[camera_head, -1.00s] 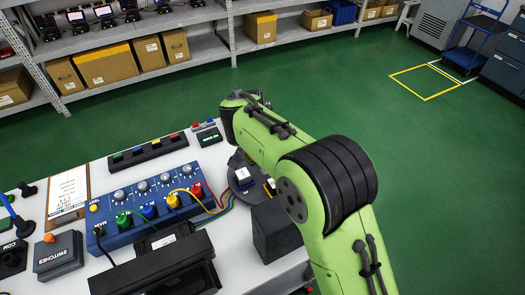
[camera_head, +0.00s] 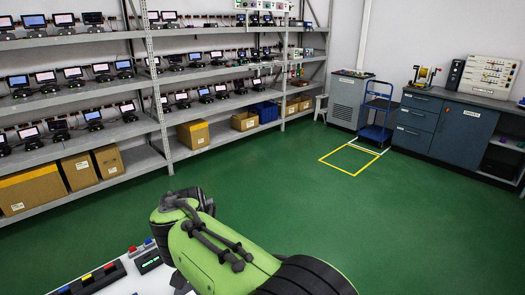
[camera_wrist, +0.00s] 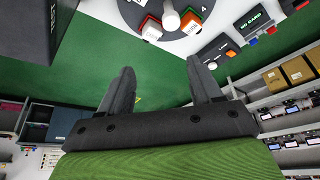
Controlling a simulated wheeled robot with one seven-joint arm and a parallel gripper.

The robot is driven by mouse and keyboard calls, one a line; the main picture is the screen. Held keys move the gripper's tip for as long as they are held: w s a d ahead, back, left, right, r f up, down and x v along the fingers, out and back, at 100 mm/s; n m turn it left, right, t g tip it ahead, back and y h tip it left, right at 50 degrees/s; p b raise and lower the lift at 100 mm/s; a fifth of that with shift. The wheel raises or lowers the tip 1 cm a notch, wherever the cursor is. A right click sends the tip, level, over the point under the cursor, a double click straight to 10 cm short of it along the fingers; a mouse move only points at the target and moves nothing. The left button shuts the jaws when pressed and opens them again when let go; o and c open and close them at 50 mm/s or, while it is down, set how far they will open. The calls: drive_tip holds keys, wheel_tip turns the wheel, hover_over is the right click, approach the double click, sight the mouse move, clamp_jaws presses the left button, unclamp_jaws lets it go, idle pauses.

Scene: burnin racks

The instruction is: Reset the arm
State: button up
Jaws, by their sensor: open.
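My gripper (camera_wrist: 163,78) shows in the wrist view with its two dark fingers spread apart and nothing between them. My green arm (camera_head: 215,250) fills the bottom middle of the head view, and its gripper end is not visible there. In the wrist view, a dark round fixture (camera_wrist: 178,38) with a white knob and small coloured pieces is at the top, beyond the fingertips and apart from them.
A white bench (camera_head: 125,280) with a strip of coloured buttons (camera_head: 95,278) is at the lower left. Shelves (camera_head: 120,132) of small screens and boxes line the back wall. A blue cart (camera_head: 377,112) and cabinets (camera_head: 455,130) stand right. Green floor (camera_head: 340,215) between is clear.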

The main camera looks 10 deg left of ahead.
drive_tip(key=s+d+r, duration=0.2)
drive_tip(key=d+r, duration=0.2)
drive_tip(key=d, duration=0.6)
drive_tip(key=s+d+r, duration=0.3)
drive_tip(key=d+r, duration=0.1)
drive_tip(key=d, duration=0.7)
drive_tip(key=s+d+f, duration=0.2)
drive_tip(key=s+d, duration=0.3)
drive_tip(key=s, duration=0.3)
drive_tip(key=s+d+f+t, duration=0.1)
drive_tip(key=s+d+f, duration=0.1)
drive_tip(key=s+d, duration=0.4)
drive_tip(key=s, duration=0.2)
drive_tip(key=shift+s+d+f+m, duration=0.15)
drive_tip(key=shift+s+m, duration=0.25)
